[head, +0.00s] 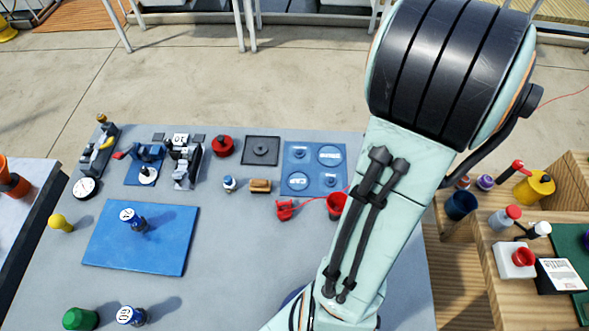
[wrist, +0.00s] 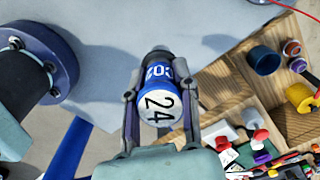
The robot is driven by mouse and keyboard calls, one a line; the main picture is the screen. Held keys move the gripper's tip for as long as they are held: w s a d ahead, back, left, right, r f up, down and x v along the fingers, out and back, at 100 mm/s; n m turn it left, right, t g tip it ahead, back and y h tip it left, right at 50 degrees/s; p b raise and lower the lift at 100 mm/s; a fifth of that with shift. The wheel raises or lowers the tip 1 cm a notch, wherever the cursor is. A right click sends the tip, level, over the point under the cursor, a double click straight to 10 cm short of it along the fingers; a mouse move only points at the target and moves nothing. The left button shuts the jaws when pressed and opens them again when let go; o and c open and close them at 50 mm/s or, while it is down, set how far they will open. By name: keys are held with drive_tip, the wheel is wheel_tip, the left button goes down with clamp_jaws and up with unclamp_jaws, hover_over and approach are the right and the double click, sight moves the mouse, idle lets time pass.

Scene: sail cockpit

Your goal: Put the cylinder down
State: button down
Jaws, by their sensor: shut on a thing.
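My gripper (wrist: 158,88) is shut on a blue cylinder (wrist: 158,72) with a white end marked 24, one finger on each side of it. Below the cylinder in the wrist view are the grey table top (wrist: 215,25) and its edge; whether it touches anything is unclear. In the head view my arm crosses the right side of the table, and the gripper and held cylinder are not visible. Two similar blue cylinders with white numbered tops stand there: one on the blue mat (head: 170,255), the other (head: 131,315) near the front.
A green knob-like piece (head: 80,319) and a yellow one (head: 61,223) stand at the left. Wooden compartments (head: 467,265) with bottles adjoin on the right. The mat's right part is clear.

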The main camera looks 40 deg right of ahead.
drive_tip(key=w+a+n, duration=0.1)
drive_tip(key=w+n, duration=0.1)
drive_tip(key=w, duration=0.1)
drive_tip(key=w+a+n, duration=0.1)
drive_tip(key=w+n, duration=0.2)
drive_tip(key=w+a+r+n, duration=0.1)
drive_tip(key=w+n, duration=0.1)
drive_tip(key=w, duration=0.1)
drive_tip(key=shift+a+r+n, duration=0.1)
drive_tip(key=shift+a+n, duration=0.1)
drive_tip(key=shift+n, duration=0.1)
drive_tip(key=w+a+r+n, duration=0.1)
drive_tip(key=w+a+n, duration=0.6)
drive_tip(key=w+a, duration=0.15)
drive_tip(key=w+a+r+n, duration=0.1)
drive_tip(key=a+n, duration=0.5)
drive_tip(key=a, duration=0.6)
drive_tip(key=w+a+r+n, duration=0.15)
drive_tip(key=a+n, duration=0.35)
drive_tip(key=a, duration=0.8)
approach(148, 242)
drive_tip(key=shift+s, duration=0.15)
drive_tip(key=shift+a+f, duration=0.1)
drive_tip(key=shift+f, duration=1.65)
